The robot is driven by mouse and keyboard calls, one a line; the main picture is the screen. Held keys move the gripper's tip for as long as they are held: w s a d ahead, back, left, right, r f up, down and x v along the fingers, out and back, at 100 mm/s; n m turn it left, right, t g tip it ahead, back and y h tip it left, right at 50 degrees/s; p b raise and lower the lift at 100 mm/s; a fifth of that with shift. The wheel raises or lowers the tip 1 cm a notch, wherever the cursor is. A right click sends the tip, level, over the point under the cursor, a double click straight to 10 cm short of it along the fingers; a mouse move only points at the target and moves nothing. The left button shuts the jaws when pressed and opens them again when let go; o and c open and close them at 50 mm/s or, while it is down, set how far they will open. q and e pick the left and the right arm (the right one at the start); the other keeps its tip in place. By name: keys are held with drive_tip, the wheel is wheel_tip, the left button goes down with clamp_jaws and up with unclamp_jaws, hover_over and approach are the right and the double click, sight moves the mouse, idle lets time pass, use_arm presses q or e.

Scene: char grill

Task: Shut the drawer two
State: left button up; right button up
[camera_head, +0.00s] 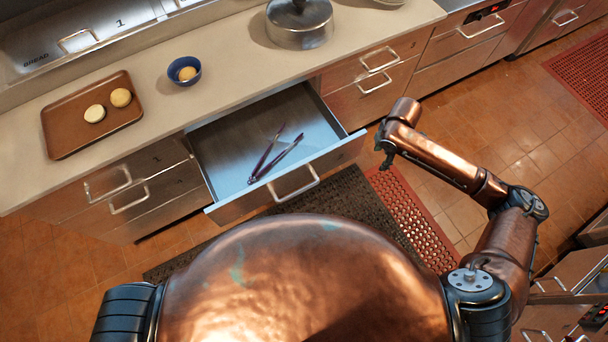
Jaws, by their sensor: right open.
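A drawer (338,157) under the middle of the counter stands pulled open, and its number cannot be read. Its bar handle (297,184) is on the front panel, facing me. A pair of dark red tongs (268,158) lies inside on the pale drawer floor. My right gripper (384,154) is open and empty, just right of the drawer's right front corner and apart from the handle. Its fingers are small and dark and partly hidden by the wrist. My left gripper is not in view.
The counter holds a brown tray (62,148) with two buns, a blue bowl (194,80) and a metal pot (300,28). Closed drawers flank the open one, including a left one (165,192). Dark (345,205) and red (405,200) mats lie on the tiled floor.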

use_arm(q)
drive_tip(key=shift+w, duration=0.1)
use_arm(e)
drive_tip(key=shift+s+d+r+n+h, duration=0.25)
drive_tip(key=shift+s+r+n, duration=0.25)
drive_tip(key=shift+s+r, duration=0.35)
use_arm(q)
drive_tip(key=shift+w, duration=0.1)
use_arm(e)
drive_tip(key=shift+a, duration=0.1)
